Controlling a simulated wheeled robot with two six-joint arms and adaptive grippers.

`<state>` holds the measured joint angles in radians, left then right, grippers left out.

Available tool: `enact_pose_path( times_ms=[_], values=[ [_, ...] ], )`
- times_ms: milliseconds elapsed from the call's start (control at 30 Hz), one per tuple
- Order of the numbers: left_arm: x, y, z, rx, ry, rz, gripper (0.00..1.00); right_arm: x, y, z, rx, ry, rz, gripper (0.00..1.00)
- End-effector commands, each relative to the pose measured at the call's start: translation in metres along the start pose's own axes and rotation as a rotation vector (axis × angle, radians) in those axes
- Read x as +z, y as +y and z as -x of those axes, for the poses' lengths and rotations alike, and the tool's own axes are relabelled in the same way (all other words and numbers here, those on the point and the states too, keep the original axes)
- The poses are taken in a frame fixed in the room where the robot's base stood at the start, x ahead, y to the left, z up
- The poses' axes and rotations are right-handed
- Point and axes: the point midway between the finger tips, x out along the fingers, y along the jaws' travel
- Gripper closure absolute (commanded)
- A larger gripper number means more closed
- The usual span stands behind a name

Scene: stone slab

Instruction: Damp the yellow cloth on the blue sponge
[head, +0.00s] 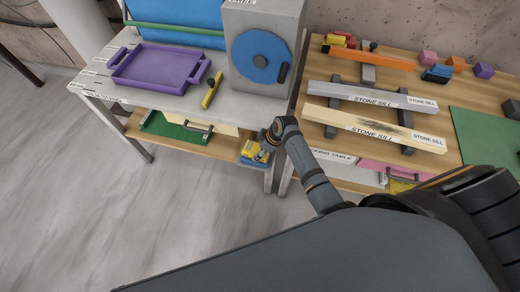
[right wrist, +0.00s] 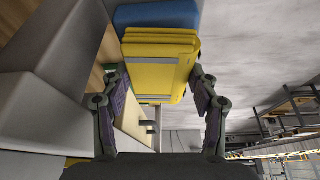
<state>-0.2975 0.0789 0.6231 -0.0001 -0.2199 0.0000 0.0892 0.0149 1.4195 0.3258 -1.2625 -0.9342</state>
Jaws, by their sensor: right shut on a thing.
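The yellow cloth (head: 251,150) is a folded pad at the right end of the lower shelf in the head view. It also fills the middle of the right wrist view (right wrist: 160,75). My right gripper (head: 262,153) is shut on it, with a finger on each side in the right wrist view (right wrist: 162,95). The blue sponge (head: 252,163) shows directly against the far side of the cloth, also at the top of the right wrist view (right wrist: 157,16). Part of the sponge is hidden by the cloth. My left gripper is not in view.
A grey table (head: 135,92) holds a purple tray (head: 160,84), a yellow-handled tool (head: 212,90) and a grey box with a blue disc (head: 262,58). A green tray (head: 170,130) lies on the lower shelf. A wooden table (head: 460,95) with stone sills stands right. The left floor is clear.

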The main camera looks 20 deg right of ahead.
Motion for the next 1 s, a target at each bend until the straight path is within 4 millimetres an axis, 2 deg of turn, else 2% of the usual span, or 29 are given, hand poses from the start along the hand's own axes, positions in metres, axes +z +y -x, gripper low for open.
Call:
enact_pose_path(
  times_ms=[67, 167, 600, 1000],
  values=[
    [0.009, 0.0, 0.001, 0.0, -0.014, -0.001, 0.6, -0.001, 0.0, 0.001, 0.0, 0.001, 0.0, 0.65],
    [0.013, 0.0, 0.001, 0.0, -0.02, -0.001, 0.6, -0.001, 0.0, 0.001, 0.0, 0.001, 0.0, 0.65],
    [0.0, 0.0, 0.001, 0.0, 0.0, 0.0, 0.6, 0.0, 0.0, 0.001, 0.001, 0.001, 0.0, 0.65],
    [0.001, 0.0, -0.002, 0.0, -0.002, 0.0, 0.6, 0.001, 0.0, -0.004, 0.001, 0.001, 0.0, 0.65]
  ],
)
